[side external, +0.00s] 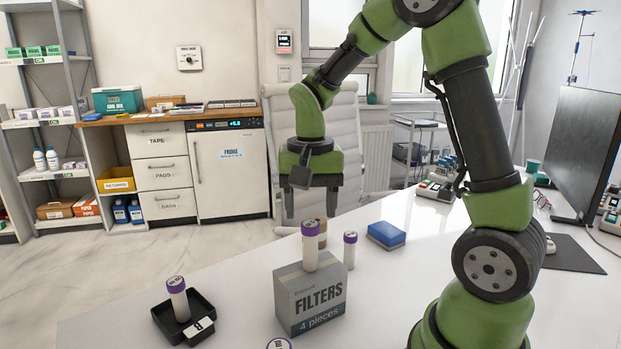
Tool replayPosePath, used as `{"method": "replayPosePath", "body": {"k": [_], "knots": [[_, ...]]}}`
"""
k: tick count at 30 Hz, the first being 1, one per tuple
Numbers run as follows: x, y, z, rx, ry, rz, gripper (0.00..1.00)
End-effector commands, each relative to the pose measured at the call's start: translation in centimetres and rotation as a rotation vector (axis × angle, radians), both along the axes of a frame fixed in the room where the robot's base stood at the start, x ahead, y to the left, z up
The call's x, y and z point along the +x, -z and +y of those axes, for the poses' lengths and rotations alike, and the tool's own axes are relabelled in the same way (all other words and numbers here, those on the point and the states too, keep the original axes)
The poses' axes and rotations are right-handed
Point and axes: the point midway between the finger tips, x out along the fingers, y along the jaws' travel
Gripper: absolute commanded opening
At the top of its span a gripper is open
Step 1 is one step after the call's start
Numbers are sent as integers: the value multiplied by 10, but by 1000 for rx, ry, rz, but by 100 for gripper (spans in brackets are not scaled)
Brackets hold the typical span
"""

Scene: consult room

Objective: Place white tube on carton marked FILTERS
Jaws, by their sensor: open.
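A white tube with a purple cap (311,248) stands upright on top of the grey carton marked FILTERS (311,299). My gripper (311,207) is open and empty, pointing down just above that tube, with its fingers apart to either side of the cap's line. It appears clear of the tube, though its depth relative to it is hard to judge. Another white tube with a purple cap (350,250) stands on the table behind and right of the carton. A third white tube (178,299) stands in a black tray marked B (206,313), tilted slightly.
Another purple-capped tube (279,343) is cut off by the bottom edge. A blue block (386,235) lies further right on the white table (400,280). A dark screen (581,145) stands at far right.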

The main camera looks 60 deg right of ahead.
Motion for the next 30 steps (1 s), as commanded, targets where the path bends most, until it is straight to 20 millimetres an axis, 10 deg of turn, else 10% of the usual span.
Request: {"method": "replayPosePath", "body": {"k": [14, 30], "knots": [[-4, -60, 5, 0, -26, -27, 57], [-106, -102, 93, -18, -548, -586, 57]]}}
